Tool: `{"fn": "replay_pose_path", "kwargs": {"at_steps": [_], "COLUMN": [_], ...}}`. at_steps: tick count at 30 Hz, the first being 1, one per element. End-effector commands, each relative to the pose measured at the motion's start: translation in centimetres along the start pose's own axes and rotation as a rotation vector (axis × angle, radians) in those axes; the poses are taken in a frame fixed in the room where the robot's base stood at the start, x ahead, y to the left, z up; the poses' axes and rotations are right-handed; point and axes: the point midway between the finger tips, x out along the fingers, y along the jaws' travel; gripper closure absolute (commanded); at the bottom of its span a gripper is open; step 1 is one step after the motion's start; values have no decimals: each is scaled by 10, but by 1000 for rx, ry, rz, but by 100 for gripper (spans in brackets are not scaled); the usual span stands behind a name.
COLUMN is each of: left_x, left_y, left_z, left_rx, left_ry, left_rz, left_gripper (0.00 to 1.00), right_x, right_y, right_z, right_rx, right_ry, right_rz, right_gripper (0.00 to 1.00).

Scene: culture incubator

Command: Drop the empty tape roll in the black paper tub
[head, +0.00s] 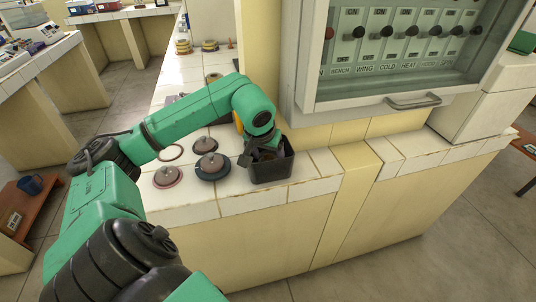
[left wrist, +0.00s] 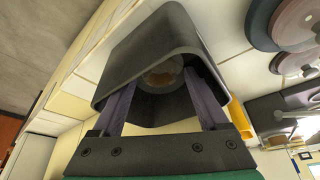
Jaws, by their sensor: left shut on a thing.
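The black paper tub (head: 272,173) stands upright near the front edge of the tiled counter, beside the yellow post. In the left wrist view the tub (left wrist: 150,40) fills the middle, with its mouth facing me. My left gripper (head: 264,152) points down into the tub's mouth. Its two fingers reach inside the tub walls in the wrist view. They are shut on a round tan and grey ring, the tape roll (left wrist: 163,76), which is inside the tub's mouth. I cannot tell whether the roll touches the tub floor. My right gripper is not in view.
Several round lidded discs lie left of the tub, among them a dark one (head: 212,167) and a reddish one (head: 167,177). A glass-fronted switch cabinet (head: 400,50) hangs above right of the tub.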

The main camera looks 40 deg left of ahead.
Motion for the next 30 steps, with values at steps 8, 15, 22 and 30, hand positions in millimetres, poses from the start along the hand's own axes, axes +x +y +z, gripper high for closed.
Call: {"fn": "replay_pose_path", "kwargs": {"at_steps": [8, 15, 22, 30], "left_x": [0, -8, -58, -124], "left_y": [0, 1, 0, 0], "left_z": [0, -3, -7, -6], "left_rx": [0, 0, 0, 0], "left_ry": [0, 0, 8, 3], "left_rz": [1, 2, 0, 1], "left_gripper": [10, 10, 10, 10], "right_x": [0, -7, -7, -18], "right_y": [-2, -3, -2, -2], "right_z": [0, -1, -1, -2], "right_rx": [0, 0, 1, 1], "right_ry": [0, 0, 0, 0], "right_rz": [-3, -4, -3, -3], "right_gripper": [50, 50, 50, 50]}}
